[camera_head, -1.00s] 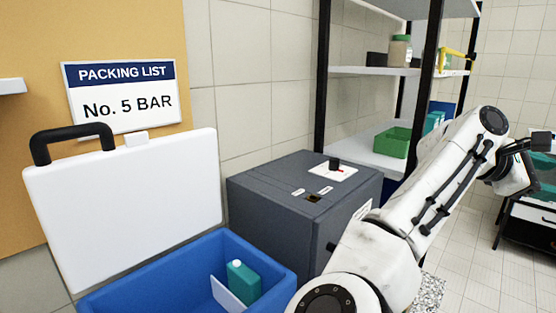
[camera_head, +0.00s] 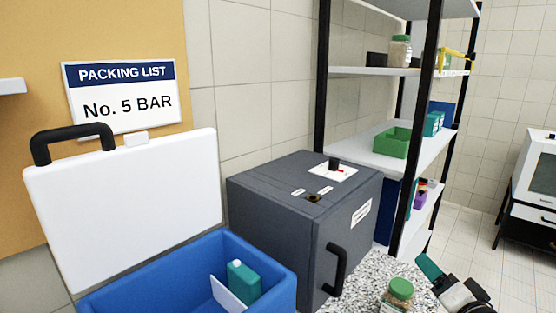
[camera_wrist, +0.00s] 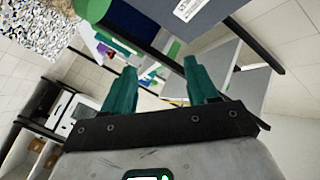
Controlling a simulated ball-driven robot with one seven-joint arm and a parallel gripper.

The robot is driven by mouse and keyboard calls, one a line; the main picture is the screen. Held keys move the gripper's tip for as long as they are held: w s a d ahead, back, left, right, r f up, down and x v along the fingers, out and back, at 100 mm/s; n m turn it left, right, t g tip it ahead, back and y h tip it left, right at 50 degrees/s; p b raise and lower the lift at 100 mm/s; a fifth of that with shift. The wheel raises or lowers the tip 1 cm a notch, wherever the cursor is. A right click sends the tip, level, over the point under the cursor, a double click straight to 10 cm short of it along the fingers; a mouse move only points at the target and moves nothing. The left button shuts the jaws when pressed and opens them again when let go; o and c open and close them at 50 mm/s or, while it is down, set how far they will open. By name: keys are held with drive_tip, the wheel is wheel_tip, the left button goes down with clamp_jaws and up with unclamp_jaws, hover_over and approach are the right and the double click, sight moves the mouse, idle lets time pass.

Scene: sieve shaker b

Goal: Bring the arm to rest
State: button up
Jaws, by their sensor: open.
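My gripper (camera_wrist: 160,88) shows in the wrist view with its two teal fingers apart and nothing between them. In the head view part of my gripper (camera_head: 446,280) shows at the lower right edge, one teal finger pointing up and left. It is just right of a green-lidded jar (camera_head: 397,293) on the speckled counter, and apart from it as far as I can tell. The rest of my arm is out of the head view.
An open blue cooler (camera_head: 190,262) holds a teal bottle (camera_head: 243,281). A dark grey box (camera_head: 270,225) with a handle stands beside it. A black-post shelf rack (camera_head: 370,71) holds a green bin (camera_head: 391,142). A white cabinet (camera_head: 535,180) stands at the right. Floor shows between.

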drive_tip(key=s+a+f+n+g, duration=0.2)
drive_tip(key=s+f+n+g, duration=0.15)
drive_tip(key=s+f, duration=0.5)
drive_tip(key=s+a+f+n+g, duration=0.2)
drive_tip(key=s+f+g, duration=0.4)
drive_tip(key=f, duration=0.4)
drive_tip(key=s+a+f+n+g, duration=0.1)
drive_tip(key=s+f+g, duration=0.2)
drive_tip(key=s, duration=0.8)
drive_tip(key=s+a+f+n+g, duration=0.1)
drive_tip(key=s+f+n+g, duration=0.1)
drive_tip(key=s, duration=0.9)
wheel_tip(320, 180, down, 2)
drive_tip(key=shift+s+a+f+g, duration=0.1)
drive_tip(key=shift+s+a+g, duration=0.15)
drive_tip(key=shift+g, duration=0.4)
